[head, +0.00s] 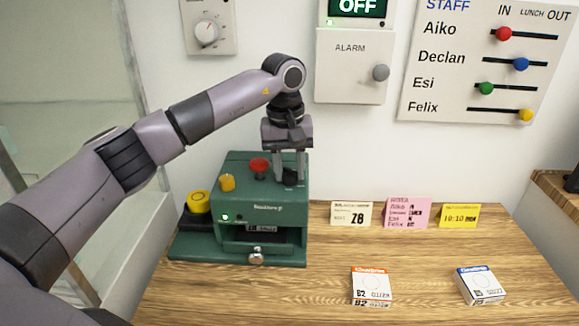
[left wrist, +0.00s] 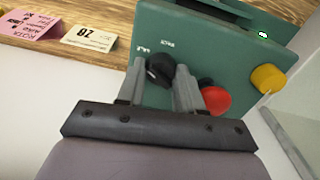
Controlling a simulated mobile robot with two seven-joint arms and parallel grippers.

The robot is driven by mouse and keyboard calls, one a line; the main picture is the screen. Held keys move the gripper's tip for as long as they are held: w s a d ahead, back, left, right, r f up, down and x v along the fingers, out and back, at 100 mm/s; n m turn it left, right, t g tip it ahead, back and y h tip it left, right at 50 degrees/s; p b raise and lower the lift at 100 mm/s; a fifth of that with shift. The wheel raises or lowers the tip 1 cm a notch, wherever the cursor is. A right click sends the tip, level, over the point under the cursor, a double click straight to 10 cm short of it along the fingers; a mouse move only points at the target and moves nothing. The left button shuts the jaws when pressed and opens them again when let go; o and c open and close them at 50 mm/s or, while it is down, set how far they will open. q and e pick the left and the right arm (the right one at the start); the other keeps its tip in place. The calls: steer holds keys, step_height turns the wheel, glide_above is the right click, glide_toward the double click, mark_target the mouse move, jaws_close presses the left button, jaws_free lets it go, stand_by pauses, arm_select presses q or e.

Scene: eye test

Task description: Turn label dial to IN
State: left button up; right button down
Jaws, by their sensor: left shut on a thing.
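The green label machine (head: 240,208) stands on the left of the wooden counter; its top also shows in the left wrist view (left wrist: 215,55). A black dial (head: 290,181) sits at the top right of the machine, and it shows between the fingers in the left wrist view (left wrist: 158,69). Small white marks beside it are too small to read, and its pointer is not clear. My left gripper (head: 289,172) comes down from above, shut on the black dial; its fingers show in the left wrist view (left wrist: 166,82). My right gripper is not in view.
A red button (head: 259,165) and yellow knob (head: 227,183) stand left of the dial. Cards (head: 351,214) stand along the wall. Two small boxes, orange-white (head: 371,284) and blue-white (head: 479,285), lie at front right. A staff slider board (head: 480,75) and alarm panel (head: 350,60) hang above.

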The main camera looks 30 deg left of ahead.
arm_select(q)
steer(key=shift+r+n, duration=0.1)
steer(key=shift+n, duration=0.4)
steer(key=shift+n+p, duration=0.45)
steer(key=shift+n, duration=0.15)
steer(key=n, duration=0.2)
steer(key=shift+a+n+p, duration=0.1)
steer(key=shift+n+p, duration=0.2)
steer(key=shift+p, duration=0.05)
steer(key=n+p, duration=0.1)
steer(key=n, duration=0.5)
steer(key=shift+y, duration=0.3)
steer(key=n, duration=0.6)
steer(key=shift+n+p, duration=0.3)
steer(key=shift+p, duration=0.1)
steer(key=n, duration=0.6)
steer(key=shift+s+y+p, duration=0.1)
steer(key=shift+y+p, duration=0.2)
steer(key=shift+p, duration=0.05)
steer(key=o, duration=0.7)
steer(key=shift+o, duration=0.2)
steer(key=shift+d, duration=0.2)
